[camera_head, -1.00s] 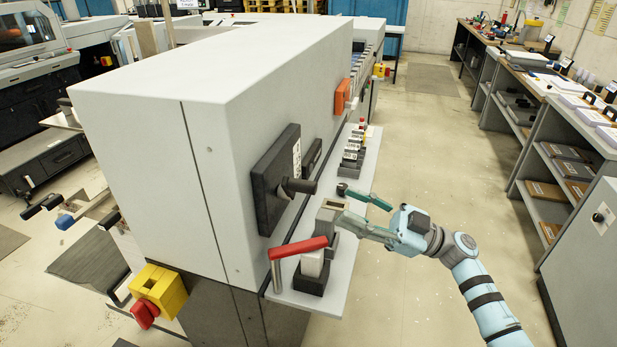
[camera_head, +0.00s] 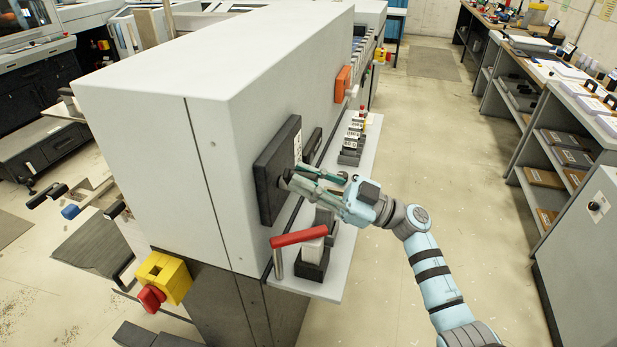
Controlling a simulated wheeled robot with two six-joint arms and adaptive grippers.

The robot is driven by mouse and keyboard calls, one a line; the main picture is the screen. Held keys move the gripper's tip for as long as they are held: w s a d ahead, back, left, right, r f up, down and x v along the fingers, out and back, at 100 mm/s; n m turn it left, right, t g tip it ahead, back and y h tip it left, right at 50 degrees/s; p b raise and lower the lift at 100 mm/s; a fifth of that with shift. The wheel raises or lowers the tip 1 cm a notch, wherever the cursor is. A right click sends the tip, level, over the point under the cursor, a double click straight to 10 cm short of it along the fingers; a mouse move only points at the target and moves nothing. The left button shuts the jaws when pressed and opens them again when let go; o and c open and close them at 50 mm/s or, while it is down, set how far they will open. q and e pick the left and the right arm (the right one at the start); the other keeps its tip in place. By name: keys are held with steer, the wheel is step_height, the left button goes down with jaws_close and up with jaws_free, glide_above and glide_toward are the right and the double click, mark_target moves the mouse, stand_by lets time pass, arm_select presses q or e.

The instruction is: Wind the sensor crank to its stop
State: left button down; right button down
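A dark square plate (camera_head: 268,190) is mounted on the side of the pale machine, and a dark round stub sticks out of it. I take this stub to be the sensor crank's fitting; it is mostly hidden behind my fingers. My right gripper (camera_head: 296,176) is at the stub with its fingers pointing at the plate, one finger above the other. Whether the fingers touch or grip the stub cannot be told. A red-handled lever with a metal pin (camera_head: 298,238) sits at a black and white block on the shelf below. My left gripper is not in view.
The narrow grey shelf (camera_head: 325,286) runs along the machine, with several small dark blocks (camera_head: 352,145) farther back. An orange part (camera_head: 342,84) juts from the machine wall. A yellow and red switch (camera_head: 162,278) is at the near corner. The aisle floor on the right is clear.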

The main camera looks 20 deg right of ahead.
steer(key=shift+s+f+n, duration=0.1)
steer(key=shift+f+n, duration=0.05)
steer(key=shift+n, duration=0.35)
steer(key=shift+f+n+g+h+b, duration=1.2)
steer(key=shift+n+b, duration=1.2)
steer(key=shift+n, duration=1.65)
steer(key=shift+f+n+g+h+b, duration=0.8)
steer(key=shift+f+n+b, duration=1.2)
steer(key=shift+n, duration=2)
steer(key=shift+f+n+g+h+b, duration=1)
steer(key=shift+n+b, duration=1.75)
steer(key=shift+n, duration=1.3)
steer(key=c, duration=1.4)
jaws_free()
steer(key=shift+c, duration=0.2)
